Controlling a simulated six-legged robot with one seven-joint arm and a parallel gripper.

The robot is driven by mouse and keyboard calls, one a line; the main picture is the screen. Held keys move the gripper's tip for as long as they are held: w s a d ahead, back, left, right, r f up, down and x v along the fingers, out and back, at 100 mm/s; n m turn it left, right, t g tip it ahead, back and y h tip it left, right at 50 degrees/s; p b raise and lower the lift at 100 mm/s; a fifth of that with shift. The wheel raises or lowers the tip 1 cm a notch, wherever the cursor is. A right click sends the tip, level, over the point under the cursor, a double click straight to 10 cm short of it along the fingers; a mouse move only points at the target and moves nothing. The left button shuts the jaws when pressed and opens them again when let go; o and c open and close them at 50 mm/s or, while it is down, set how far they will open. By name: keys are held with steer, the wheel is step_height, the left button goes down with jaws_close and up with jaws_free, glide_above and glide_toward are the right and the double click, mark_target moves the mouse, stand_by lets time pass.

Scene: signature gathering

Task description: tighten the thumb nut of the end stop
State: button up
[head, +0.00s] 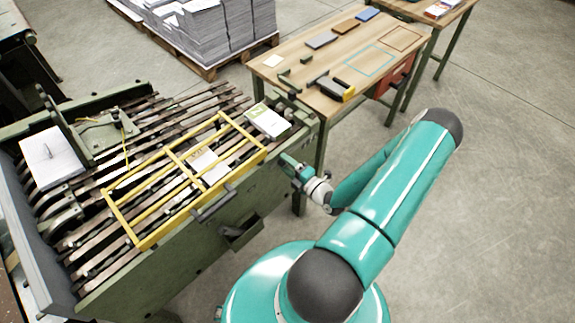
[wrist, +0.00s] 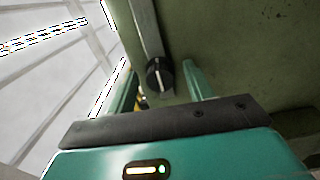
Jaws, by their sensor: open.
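In the wrist view a round black knob (wrist: 159,75) with a pale mark on its face sits at the end of a flat grey bar (wrist: 147,28); it looks like the thumb nut of the end stop. My gripper (wrist: 163,80) is open, with one teal finger to each side of the knob in the picture. I cannot tell whether the fingertips reach around it, and no contact shows. A small brass-coloured part shows below the knob by the left finger. In the head view my gripper (head: 286,163) is at the right side of the green machine (head: 190,262); the knob cannot be made out there.
A yellow frame guard (head: 146,242) lies over the machine's slatted bed, with a booklet (head: 268,121) near its far right corner. A wooden table (head: 289,47) with tools stands behind my gripper. Paper stacks (head: 205,30) stand on a pallet. The floor at right is clear.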

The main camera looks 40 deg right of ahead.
steer(key=s, duration=1.3)
steer(key=shift+s+d, duration=0.2)
steer(key=shift+s, duration=0.2)
